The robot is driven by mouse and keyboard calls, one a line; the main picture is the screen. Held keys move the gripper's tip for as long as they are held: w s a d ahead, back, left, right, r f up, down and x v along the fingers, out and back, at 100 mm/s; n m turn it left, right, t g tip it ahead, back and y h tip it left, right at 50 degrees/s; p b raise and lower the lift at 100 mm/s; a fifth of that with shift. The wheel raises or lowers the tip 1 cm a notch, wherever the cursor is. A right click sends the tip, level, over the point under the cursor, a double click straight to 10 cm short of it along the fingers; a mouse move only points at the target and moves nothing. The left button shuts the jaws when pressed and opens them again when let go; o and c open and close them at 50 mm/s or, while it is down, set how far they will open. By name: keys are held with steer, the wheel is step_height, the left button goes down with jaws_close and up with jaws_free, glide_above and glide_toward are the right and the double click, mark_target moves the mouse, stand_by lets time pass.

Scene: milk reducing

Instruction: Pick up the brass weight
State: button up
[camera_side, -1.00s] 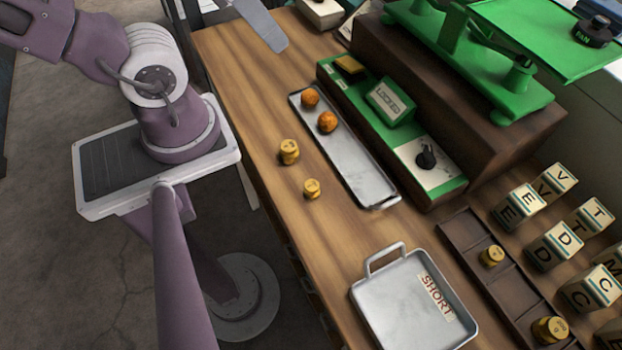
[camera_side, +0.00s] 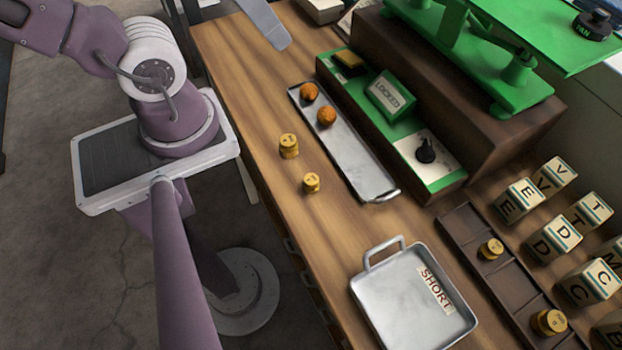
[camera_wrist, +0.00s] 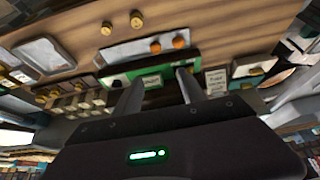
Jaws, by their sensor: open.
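Two brass weights stand apart on the bare wooden table in the side view, one larger (camera_side: 289,146) and one smaller (camera_side: 311,182). Two more brass weights, one smaller (camera_side: 491,249) and one larger (camera_side: 549,322), sit in compartments of a dark wooden rack (camera_side: 468,240) at the right. My gripper (camera_wrist: 156,82) shows in the wrist view with its two fingers apart and nothing between them. In that view the two table weights, one (camera_wrist: 107,28) and the other (camera_wrist: 136,19), lie beyond the fingers, apart from them. The side view does not clearly show my fingers.
A long metal tray (camera_side: 345,155) holds two orange balls. A square metal tray (camera_side: 395,295) is labelled SHORT. A green panel (camera_side: 330,75) with a LOCKED block, a green scale (camera_side: 510,85) and lettered cubes (camera_side: 555,240) stand to the right. Bare wood surrounds the two table weights.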

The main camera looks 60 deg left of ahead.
mark_target(311, 177)
steer(key=w+f+n+g+h, duration=0.1)
steer(key=f+n+g+h, duration=0.1)
steer(key=f, duration=0.3)
steer(key=w+a+f+n+g+h, duration=0.1)
steer(key=f+n+g+h, duration=0.1)
steer(key=f+n+g, duration=0.2)
steer(key=w+f+n+g+h, duration=0.1)
steer(key=f+n+g+h, duration=0.1)
steer(key=f+n+g, duration=0.1)
steer(key=shift+w+a+f+n+g, duration=0.15)
steer(key=shift+f+g, duration=0.25)
steer(key=shift+f, duration=0.3)
steer(key=shift+w+a+f+n+g, duration=0.15)
steer(key=shift+f+g, duration=0.25)
steer(key=shift+f, duration=0.25)
steer(key=n+h, duration=0.1)
steer(key=d+f+h, duration=0.1)
steer(key=h, duration=0.1)
steer(key=n+h, duration=0.1)
steer(key=shift+w+d+f+n+h, duration=0.15)
steer(key=shift+w+f+n+h, duration=0.05)
steer(key=shift+w+n+h, duration=0.15)
steer(key=shift+w+d+n+h, duration=0.35)
steer(key=shift+n+h, duration=0.3)
steer(key=shift+h, duration=0.3)
steer(key=x, duration=1.2)
steer(key=shift+w, duration=0.1)
jaws_close()
